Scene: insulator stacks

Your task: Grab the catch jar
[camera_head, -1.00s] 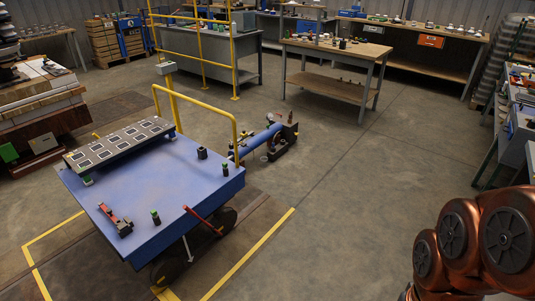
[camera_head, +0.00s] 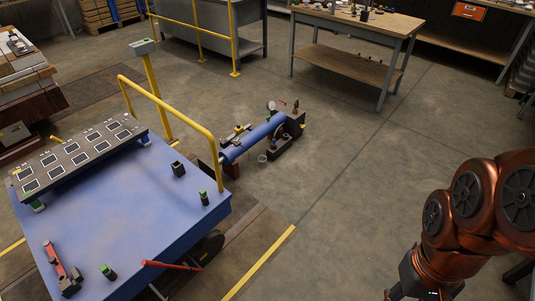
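A small pale cup-like vessel (camera_head: 262,158) stands on the floor beside the blue cylinder (camera_head: 255,137), near the low black stand at its right end. It may be the catch jar, but it is too small to tell for sure. A dark open-topped cup (camera_head: 178,168) stands on the blue cart top, near its right back corner. My copper-coloured arm shows at the right edge, well apart from both. My gripper's fingers are out of the picture, below the bottom edge.
The blue cart (camera_head: 120,215) fills the lower left, with a panel of pale squares (camera_head: 85,152) and a yellow rail (camera_head: 172,102). A wooden-topped workbench (camera_head: 360,22) stands at the back. The floor between cylinder, bench and arm is clear.

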